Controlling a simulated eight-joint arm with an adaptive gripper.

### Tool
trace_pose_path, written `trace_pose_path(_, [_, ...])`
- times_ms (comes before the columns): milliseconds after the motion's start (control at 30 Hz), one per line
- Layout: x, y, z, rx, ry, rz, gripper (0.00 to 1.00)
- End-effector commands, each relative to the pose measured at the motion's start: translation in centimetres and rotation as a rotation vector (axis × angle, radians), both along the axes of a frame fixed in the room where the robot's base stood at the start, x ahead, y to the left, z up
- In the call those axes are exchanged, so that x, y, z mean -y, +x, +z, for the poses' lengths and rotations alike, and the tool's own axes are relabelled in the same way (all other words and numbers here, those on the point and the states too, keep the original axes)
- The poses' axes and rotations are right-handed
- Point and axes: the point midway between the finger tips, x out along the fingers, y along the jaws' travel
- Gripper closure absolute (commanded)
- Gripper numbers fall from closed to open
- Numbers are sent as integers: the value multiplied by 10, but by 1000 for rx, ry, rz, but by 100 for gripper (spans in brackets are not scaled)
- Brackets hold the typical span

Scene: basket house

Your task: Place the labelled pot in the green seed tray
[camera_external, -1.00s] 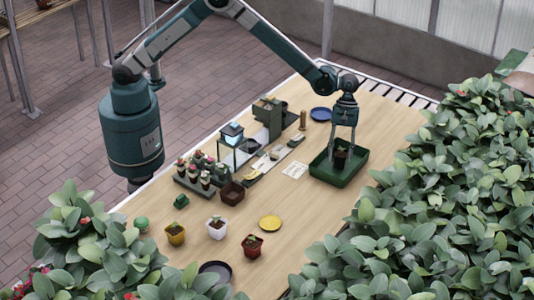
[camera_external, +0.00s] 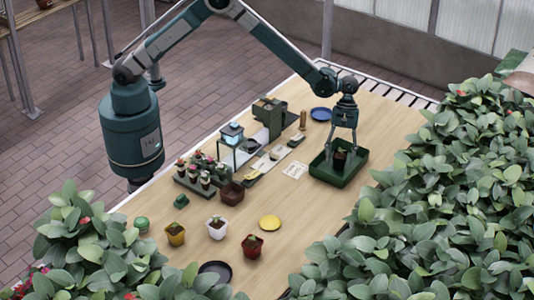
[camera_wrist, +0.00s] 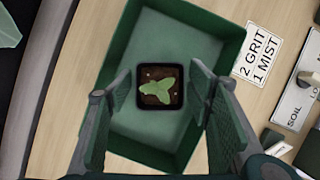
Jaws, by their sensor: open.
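The green seed tray (camera_external: 349,179) stands on the wooden bench at the right in the external view; its floor and walls fill the middle of the wrist view (camera_wrist: 150,35). A small dark square pot (camera_external: 340,159) with soil and a green seedling is inside the tray; in the wrist view the pot (camera_wrist: 160,88) sits on the tray floor. No label shows on it from these angles. My gripper (camera_external: 342,150) is over the tray, pointing down. In the wrist view its fingers (camera_wrist: 160,100) are open on either side of the pot, with gaps to it.
Dense foliage (camera_external: 450,190) borders the right.

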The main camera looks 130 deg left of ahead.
Motion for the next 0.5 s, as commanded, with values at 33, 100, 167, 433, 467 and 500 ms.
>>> trace_pose_path(33, [0,0,1,0,0,0,49])
trace_pose_path(100, [0,0,2,0,0,0,49])
trace_pose_path(167, [0,0,4,0,0,0,49])
trace_pose_path(433, [-10,-4,29,0,0,0,49])
trace_pose_path(467, [-11,-5,33,0,0,0,49])
trace_pose_path(500, [-13,-6,39,0,0,0,49])
